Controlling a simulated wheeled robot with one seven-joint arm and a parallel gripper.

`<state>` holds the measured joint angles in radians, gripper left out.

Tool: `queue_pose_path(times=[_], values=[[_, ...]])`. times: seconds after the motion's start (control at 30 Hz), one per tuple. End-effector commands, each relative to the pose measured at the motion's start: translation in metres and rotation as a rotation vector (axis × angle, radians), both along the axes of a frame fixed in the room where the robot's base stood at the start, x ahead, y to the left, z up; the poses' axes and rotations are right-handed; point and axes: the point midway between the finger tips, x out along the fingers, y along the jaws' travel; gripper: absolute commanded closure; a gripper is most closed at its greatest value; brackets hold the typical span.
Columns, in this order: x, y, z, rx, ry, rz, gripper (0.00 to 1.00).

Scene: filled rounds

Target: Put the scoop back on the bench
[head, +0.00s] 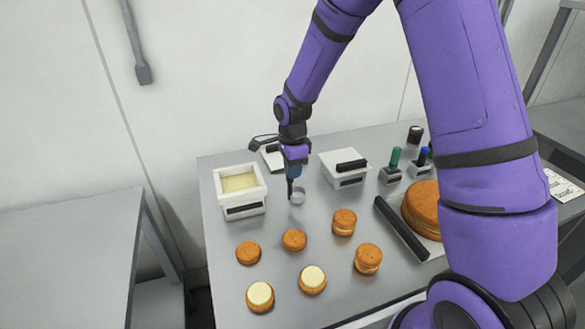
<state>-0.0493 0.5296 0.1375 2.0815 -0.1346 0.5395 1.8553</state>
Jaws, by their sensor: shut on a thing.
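My gripper (291,173) is shut on the scoop (298,197) and points down over the bench (215,270). The scoop's small pale grey cup shows just below and right of the fingertips. Its handle is mostly hidden by the fingers. The cup is very low over the bare bench top, right of the cream tub; I cannot tell whether it touches the bench.
A white tub (244,211) of pale cream stands to the left. A white box (344,180) with a black bar, a green-topped tool (394,160) and a large cake (424,205) stand to the right. Several small rounds (294,240) lie in front, two cream-topped.

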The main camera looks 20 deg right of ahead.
Motion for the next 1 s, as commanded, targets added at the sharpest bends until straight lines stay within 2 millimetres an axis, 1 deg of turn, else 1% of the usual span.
queue_pose_path(times=[0.17, 0.3, 0.33, 0.37, 0.4, 0.43, 0.77, 0.87, 1.0], values=[[0.0, 0.0, 0.001, 0.0, -0.002, 0.0, 1.0], [0.0, 0.0, -0.002, 0.0, -0.001, 0.001, 1.0], [0.0, 0.0, -0.002, 0.0, -0.001, 0.001, 0.74], [0.0, 0.0, -0.002, 0.0, -0.001, 0.001, 0.68], [0.0, 0.0, -0.002, 0.0, -0.001, 0.001, 0.58], [0.0, 0.0, -0.002, 0.0, -0.001, 0.001, 0.54], [0.0, 0.0, 0.001, 0.0, -0.002, 0.0, 0.54], [0.001, 0.0, 0.011, 0.0, -0.005, 0.001, 0.54], [0.001, 0.0, 0.034, 0.001, -0.006, 0.0, 0.54]])
